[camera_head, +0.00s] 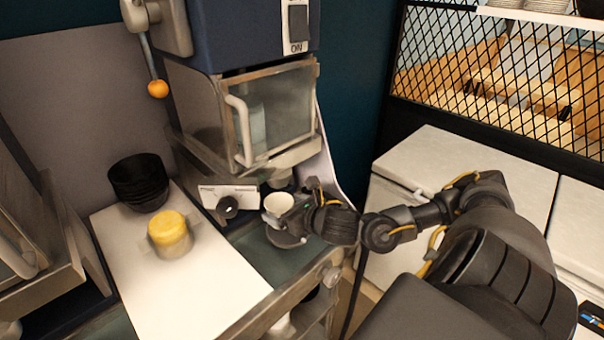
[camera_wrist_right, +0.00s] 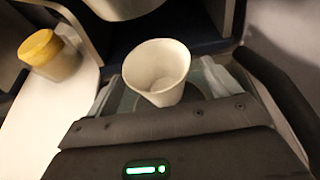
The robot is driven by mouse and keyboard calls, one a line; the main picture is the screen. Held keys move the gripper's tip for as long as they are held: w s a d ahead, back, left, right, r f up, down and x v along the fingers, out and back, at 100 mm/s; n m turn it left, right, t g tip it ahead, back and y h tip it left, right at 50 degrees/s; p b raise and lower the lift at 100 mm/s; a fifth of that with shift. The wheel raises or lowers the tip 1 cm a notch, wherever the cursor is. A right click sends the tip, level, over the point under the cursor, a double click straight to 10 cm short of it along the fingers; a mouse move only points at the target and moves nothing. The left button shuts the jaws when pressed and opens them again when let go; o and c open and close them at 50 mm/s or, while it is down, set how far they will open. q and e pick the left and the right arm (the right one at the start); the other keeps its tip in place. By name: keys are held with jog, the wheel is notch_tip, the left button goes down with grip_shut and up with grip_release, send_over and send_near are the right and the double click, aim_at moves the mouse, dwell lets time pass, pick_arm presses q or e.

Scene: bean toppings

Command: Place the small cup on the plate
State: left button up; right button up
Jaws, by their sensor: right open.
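A small white cup (camera_head: 278,202) stands upright under the front of the blue and steel machine. It also shows in the right wrist view (camera_wrist_right: 160,72), and its visible inside looks empty. My right gripper (camera_head: 287,222) is at the cup, low and on its near side. In the right wrist view the gripper's jaws (camera_wrist_right: 160,88) are open, with a pale finger on either side of the cup. I cannot tell whether either finger touches it. I cannot make out a clear plate; a white board (camera_head: 180,293) lies at the left. My left gripper is not in view.
A yellow-lidded jar (camera_head: 170,233) and a stack of black bowls (camera_head: 138,183) stand on the white board. The machine (camera_head: 245,115) rises close behind the cup, with a knob (camera_head: 228,206) to its left. The front of the board is clear.

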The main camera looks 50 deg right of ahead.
jog(key=b+v, duration=0.2)
jog(key=v, duration=0.1)
jog(key=shift+s+f, duration=0.3)
jog(key=p+v, duration=0.6)
jog(key=p, duration=0.2)
jog(key=shift+r, duration=0.45)
jog(key=shift+a+f, duration=0.1)
jog(key=shift+a, duration=0.05)
